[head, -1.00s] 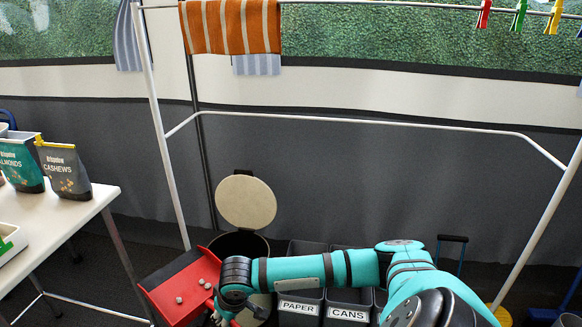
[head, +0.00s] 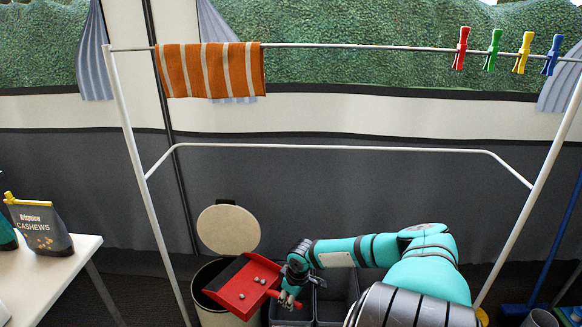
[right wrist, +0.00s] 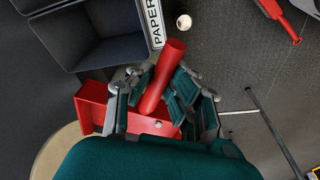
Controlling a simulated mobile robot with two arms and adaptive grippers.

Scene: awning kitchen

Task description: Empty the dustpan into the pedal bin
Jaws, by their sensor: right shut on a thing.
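The red dustpan (head: 232,272) is in the head view, roughly level, with several small pale lumps (head: 256,281) lying in it. It overlaps the open mouth of the pedal bin (head: 207,310) in the picture. The bin's round beige lid (head: 228,230) stands raised behind. My right gripper (head: 290,296) is shut on the dustpan's red handle. The right wrist view shows its fingers around the handle (right wrist: 168,65), with part of the pan (right wrist: 90,108) and one lump (right wrist: 158,124) beyond. My left gripper is out of view.
Dark sorting bins (head: 330,298) stand right of the pedal bin, partly behind my arm. A white drying rack (head: 330,149) holds a striped orange towel (head: 210,70). A white table (head: 45,280) with a cashew bag (head: 42,228) is at left. A red tool (right wrist: 285,14) shows in the wrist view.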

